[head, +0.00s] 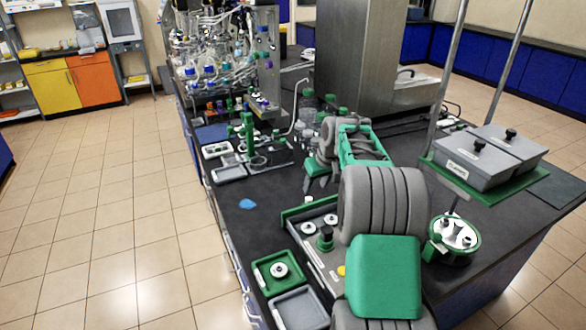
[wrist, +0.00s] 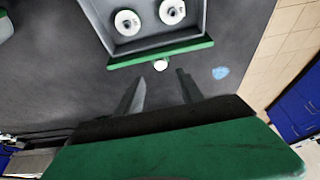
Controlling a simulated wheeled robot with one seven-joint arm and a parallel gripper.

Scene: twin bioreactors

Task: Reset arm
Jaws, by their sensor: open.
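My arm (head: 384,200), with grey and green links, reaches over the dark bench top. My gripper (head: 308,186) is partly hidden by its own green housing in the head view. In the wrist view my gripper (wrist: 158,80) has its two grey fingers apart, with nothing between them. It is above the bench, just off the green edge (wrist: 160,52) of a grey tray (wrist: 151,41). A small white round thing (wrist: 161,65) is beside that edge, ahead of the fingertips.
The tray holds two white round pieces (head: 308,228). A blue patch (head: 247,204) lies on the bench. Glassware and green stands (head: 247,135) crowd the far bench. Grey lidded boxes (head: 474,162) sit on a green platform between metal poles (head: 446,75) at right. Tiled floor is free at left.

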